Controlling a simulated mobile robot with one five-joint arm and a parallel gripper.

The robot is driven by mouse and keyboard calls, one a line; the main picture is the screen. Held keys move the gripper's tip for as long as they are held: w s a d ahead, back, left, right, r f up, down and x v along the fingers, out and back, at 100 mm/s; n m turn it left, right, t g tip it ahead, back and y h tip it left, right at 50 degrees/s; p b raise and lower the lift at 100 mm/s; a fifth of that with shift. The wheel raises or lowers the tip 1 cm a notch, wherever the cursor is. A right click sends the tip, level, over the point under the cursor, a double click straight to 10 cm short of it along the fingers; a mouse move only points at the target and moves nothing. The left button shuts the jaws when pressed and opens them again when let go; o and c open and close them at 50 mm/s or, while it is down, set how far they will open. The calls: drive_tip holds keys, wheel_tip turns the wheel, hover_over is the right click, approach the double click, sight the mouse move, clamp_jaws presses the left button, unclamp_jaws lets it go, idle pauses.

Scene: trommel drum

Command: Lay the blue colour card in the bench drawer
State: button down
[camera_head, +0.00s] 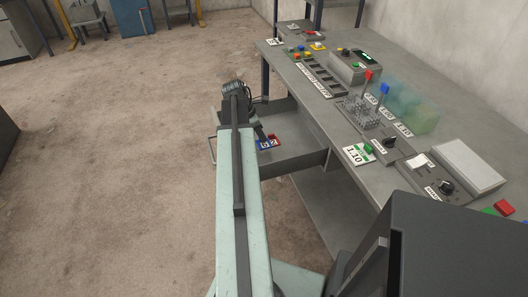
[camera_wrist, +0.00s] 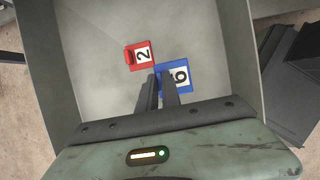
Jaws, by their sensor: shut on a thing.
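The blue colour card (camera_wrist: 176,67), marked 6, is between the fingertips of my gripper (camera_wrist: 163,80) in the wrist view. My gripper is shut on it, and the fingers hide part of it. The open bench drawer (camera_wrist: 95,60) lies around and below the card. I cannot tell whether the card touches the drawer floor. In the head view the blue card (camera_head: 264,145) shows beside my gripper (camera_head: 262,134), inside the outline of the pulled-out drawer (camera_head: 300,160).
A red card (camera_wrist: 139,54), marked 2, lies in the drawer just left of the blue card, close to its corner. The drawer walls stand on both sides. The bench top (camera_head: 310,90) with panels, levers and buttons is to the right. The rest of the drawer floor looks bare.

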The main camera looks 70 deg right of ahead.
sight(258, 141)
wheel_tip(258, 141, down, 6)
drive_tip(key=b, duration=0.4)
drive_tip(key=shift+f+b, duration=0.2)
drive_tip(key=shift+b, duration=0.15)
drive_tip(key=shift+r, duration=0.25)
drive_tip(key=shift+f, duration=0.2)
drive_tip(key=c, duration=1.5)
unclamp_jaws()
drive_tip(key=shift+c, duration=0.2)
drive_tip(key=shift+r, duration=0.1)
